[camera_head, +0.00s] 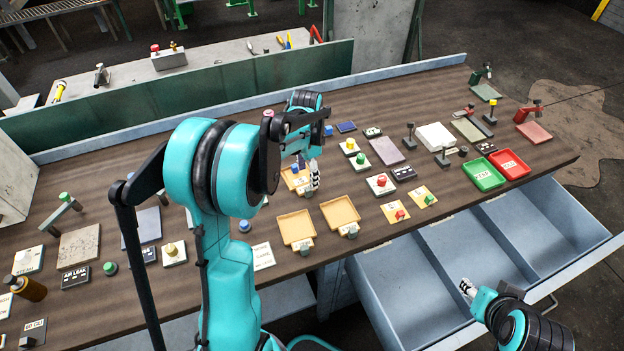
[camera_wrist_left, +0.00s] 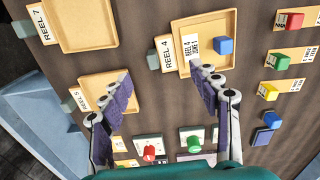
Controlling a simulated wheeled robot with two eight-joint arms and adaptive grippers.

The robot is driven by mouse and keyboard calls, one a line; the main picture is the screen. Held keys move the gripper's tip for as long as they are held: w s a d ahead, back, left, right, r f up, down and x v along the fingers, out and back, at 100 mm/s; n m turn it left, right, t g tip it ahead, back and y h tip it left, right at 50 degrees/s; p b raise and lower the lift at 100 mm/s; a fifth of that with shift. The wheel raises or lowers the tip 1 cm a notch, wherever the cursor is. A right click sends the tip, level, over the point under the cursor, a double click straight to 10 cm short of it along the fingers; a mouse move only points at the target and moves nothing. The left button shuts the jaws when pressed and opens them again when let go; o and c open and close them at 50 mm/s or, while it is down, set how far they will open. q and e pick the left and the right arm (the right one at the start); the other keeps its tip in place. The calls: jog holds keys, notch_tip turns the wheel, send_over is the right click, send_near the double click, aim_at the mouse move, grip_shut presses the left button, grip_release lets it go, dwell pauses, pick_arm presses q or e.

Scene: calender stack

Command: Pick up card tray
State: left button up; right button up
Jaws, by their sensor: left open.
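Tan card trays lie on the bench. The REEL 4 tray (camera_wrist_left: 205,28) is at upper middle in the left wrist view, with a white label card (camera_wrist_left: 190,45) and a blue cube (camera_wrist_left: 224,45) in it. The REEL 7 tray (camera_wrist_left: 88,24) and REEL 5 tray (camera_wrist_left: 98,88) look empty. My left gripper (camera_wrist_left: 163,84) is open and holds nothing. Its right finger overlaps the near edge of the REEL 4 tray; its left finger overlaps the REEL 5 tray. Contact cannot be told. My right gripper (camera_head: 468,288) hangs over the drawers at lower right, its jaws unclear.
Several button boxes and small stands crowd the bench. A green tray (camera_head: 482,173) and a red tray (camera_head: 509,164) are at right. Open grey drawers (camera_head: 480,240) jut out in front.

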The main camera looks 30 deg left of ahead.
aim_at(307, 186)
pick_arm(q)
notch_tip(307, 186, down, 7)
jog(key=b, duration=0.2)
jog(key=shift+w+a+r+b, duration=0.1)
jog(key=shift+a+b, duration=0.05)
jog(key=shift+b, duration=0.15)
jog(key=shift+r, duration=0.1)
jog(key=shift+c, duration=0.4)
jog(key=c, duration=1.1)
